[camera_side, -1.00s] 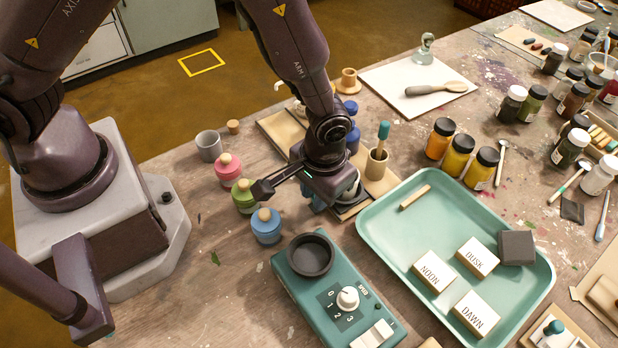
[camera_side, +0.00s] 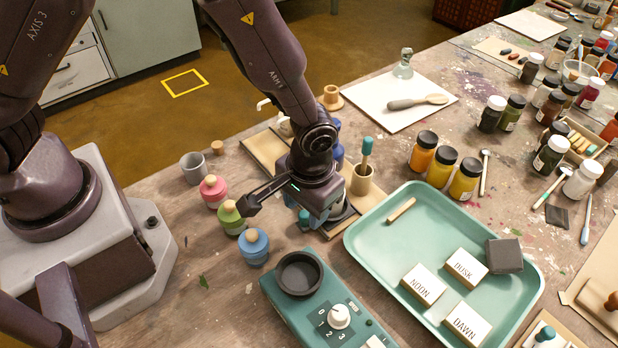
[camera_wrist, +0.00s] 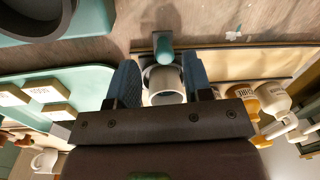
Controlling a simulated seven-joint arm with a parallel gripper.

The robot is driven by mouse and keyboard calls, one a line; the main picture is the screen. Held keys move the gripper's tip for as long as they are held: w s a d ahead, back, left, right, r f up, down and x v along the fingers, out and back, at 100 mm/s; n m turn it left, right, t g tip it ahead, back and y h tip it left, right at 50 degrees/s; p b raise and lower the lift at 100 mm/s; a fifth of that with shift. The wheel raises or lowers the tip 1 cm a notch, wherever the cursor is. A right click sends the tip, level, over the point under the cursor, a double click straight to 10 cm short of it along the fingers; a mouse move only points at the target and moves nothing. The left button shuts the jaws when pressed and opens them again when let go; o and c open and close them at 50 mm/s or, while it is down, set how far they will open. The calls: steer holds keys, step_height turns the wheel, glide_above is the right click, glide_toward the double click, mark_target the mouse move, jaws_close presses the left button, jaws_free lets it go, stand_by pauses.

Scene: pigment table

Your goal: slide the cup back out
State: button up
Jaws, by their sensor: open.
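A white cup (camera_wrist: 166,80) shows in the wrist view between the two blue fingers of my gripper (camera_wrist: 160,86). The fingers stand apart on either side of the cup, with narrow gaps showing; my gripper is open. A teal knobbed part (camera_wrist: 163,46) stands just beyond the cup, and a dark rim shows around that spot. In the side view my gripper (camera_side: 318,214) points down over the dark end of a wooden board (camera_side: 268,152). There my wrist hides most of the cup, so I cannot tell how it sits.
A teal tray (camera_side: 350,243) with lettered blocks lies to the right. A teal dial device (camera_side: 315,300) stands in front. Pink (camera_side: 212,191), green (camera_side: 230,217) and blue (camera_side: 254,246) lidded pots stand left. A tan pot with a brush (camera_side: 362,182) is close on the right.

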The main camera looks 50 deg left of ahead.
step_height(320, 180, up, 11)
steer(key=shift+d, duration=0.45)
steer(key=s+a+r+m+t, duration=0.1)
steer(key=s+a+r+t, duration=0.2)
steer(key=s+a+r, duration=0.3)
steer(key=s+a+r+t, duration=0.2)
steer(key=s+a+r, duration=0.4)
steer(key=a+r, duration=0.4)
step_height(320, 180, up, 2)
steer(key=shift+r+m+t+h, duration=0.25)
steer(key=shift+m+t+h, duration=0.15)
steer(key=shift+a, duration=0.1)
stand_by(1.0)
